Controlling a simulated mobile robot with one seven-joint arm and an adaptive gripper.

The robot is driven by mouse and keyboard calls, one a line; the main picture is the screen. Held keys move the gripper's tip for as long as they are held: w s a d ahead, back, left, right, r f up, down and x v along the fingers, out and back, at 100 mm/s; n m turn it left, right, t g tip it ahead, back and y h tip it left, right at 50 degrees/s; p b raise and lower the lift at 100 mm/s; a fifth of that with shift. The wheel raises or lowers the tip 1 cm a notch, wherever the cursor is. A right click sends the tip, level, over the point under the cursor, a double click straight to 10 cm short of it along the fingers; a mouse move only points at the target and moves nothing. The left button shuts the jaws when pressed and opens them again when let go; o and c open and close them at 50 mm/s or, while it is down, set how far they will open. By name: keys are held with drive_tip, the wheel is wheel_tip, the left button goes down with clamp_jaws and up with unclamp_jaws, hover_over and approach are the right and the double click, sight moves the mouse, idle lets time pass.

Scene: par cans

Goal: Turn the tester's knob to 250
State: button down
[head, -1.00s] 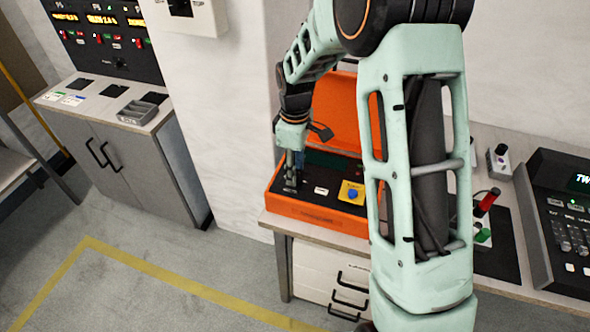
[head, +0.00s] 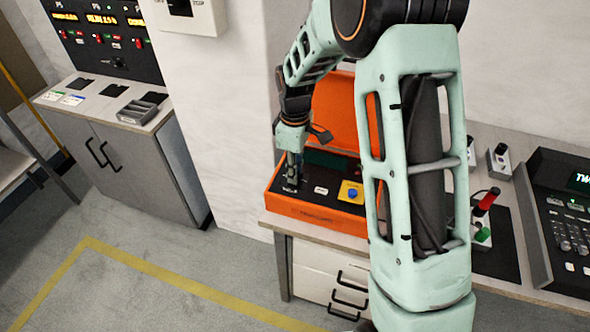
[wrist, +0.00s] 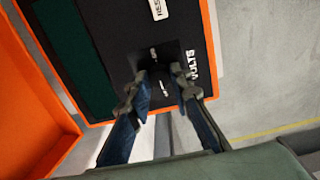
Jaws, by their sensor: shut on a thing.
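The tester is an orange case (head: 315,212) with its lid up, on the bench at the centre. Its dark panel (wrist: 115,35) shows in the wrist view with the words VOLTS and part of RES. My gripper (head: 290,187) points down at the panel's left end. In the wrist view my gripper (wrist: 160,76) has its fingertips close together on both sides of the small dark knob (wrist: 157,69), shut on it. The knob is mostly hidden between the fingertips, and its number marks are too small or covered to read.
A blue button on a yellow plate (head: 351,192) sits on the tester's right part. The open orange lid (head: 335,112) stands behind my gripper. A red-handled device (head: 487,199) and a black console (head: 565,220) are further right on the bench.

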drive_tip(key=shift+m, duration=0.4)
drive_tip(key=m+b, duration=0.1)
drive_tip(key=m, duration=0.2)
drive_tip(key=shift+m, duration=0.4)
drive_tip(key=m+b, duration=0.1)
drive_tip(key=m, duration=0.3)
drive_tip(key=shift+m, duration=0.3)
drive_tip(key=m, duration=0.4)
drive_tip(key=shift+m, duration=2.2)
drive_tip(key=c, duration=1.7)
unclamp_jaws()
drive_tip(key=shift+c, duration=0.2)
